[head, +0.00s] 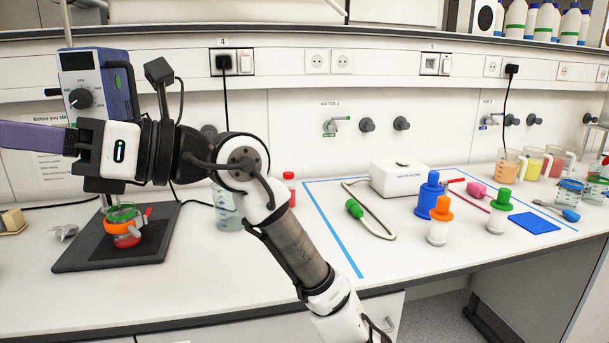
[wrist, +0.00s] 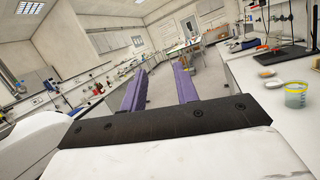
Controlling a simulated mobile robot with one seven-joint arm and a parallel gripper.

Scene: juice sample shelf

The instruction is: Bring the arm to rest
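My gripper shows in the wrist view (wrist: 161,81) with its two purple fingers apart and nothing between them. In the head view my arm is raised over the bench's left part. There the gripper points to the left, in front of the blue stirrer head, and one purple finger (head: 38,135) reaches the left picture edge. The fingertips are cut off or hard to see there. The gripper is above the bench top and touches nothing that I can see.
An overhead stirrer (head: 97,80) stands behind my gripper, with an orange-banded beaker (head: 125,229) on its dark base plate (head: 85,258). A glass beaker (head: 227,213) and red-capped bottle (head: 289,188) stand near my arm. Blue tape (head: 335,232) borders several coloured vessels. The front middle bench is clear.

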